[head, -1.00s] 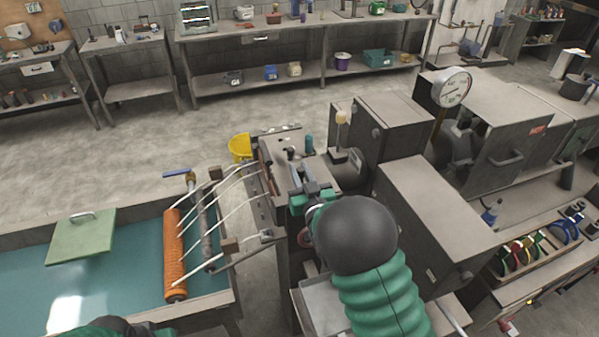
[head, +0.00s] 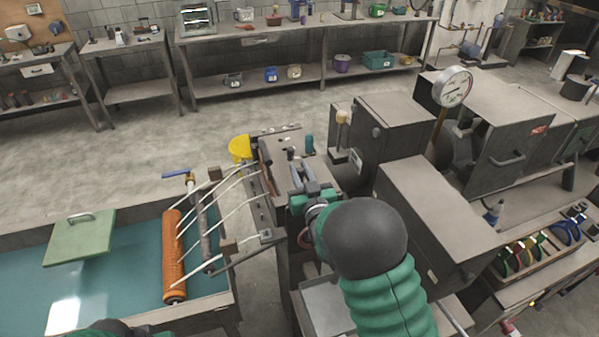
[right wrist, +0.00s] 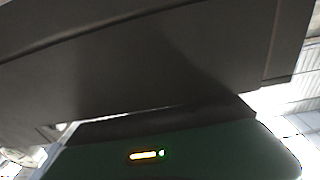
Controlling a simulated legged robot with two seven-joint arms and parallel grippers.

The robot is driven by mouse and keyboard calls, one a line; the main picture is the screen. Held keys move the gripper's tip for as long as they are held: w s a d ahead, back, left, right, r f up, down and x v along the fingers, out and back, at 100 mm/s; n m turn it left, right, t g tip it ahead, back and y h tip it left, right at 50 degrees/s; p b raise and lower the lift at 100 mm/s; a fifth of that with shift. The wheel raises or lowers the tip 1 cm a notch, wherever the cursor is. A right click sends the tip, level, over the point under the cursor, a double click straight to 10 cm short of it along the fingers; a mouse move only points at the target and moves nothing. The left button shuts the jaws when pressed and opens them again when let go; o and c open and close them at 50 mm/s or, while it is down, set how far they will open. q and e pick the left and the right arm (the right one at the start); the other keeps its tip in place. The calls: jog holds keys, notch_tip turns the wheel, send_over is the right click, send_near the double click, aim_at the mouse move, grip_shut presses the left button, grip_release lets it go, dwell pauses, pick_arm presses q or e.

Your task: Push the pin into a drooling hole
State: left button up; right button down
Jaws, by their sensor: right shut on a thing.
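My right gripper (head: 303,176) is over the top of the grey machine block (head: 283,178) in the middle of the head view. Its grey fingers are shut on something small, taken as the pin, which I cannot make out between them. Several pale strands (head: 222,187) run from the left side of the block toward an orange roller (head: 173,255). The holes are too small to tell which one drools. The right wrist view shows only a dark surface and a green part of my arm, with no pin. My left gripper is out of view; only part of that arm shows bottom left.
A teal water tank (head: 120,275) with a green lid (head: 80,237) stands left. Grey cabinets (head: 440,205) and a dial gauge (head: 453,87) stand close on the right. The floor behind is clear.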

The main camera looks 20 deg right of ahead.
jog(key=shift+b, duration=0.3)
jog(key=c, duration=1.2)
grip_release()
jog(key=shift+f, duration=0.1)
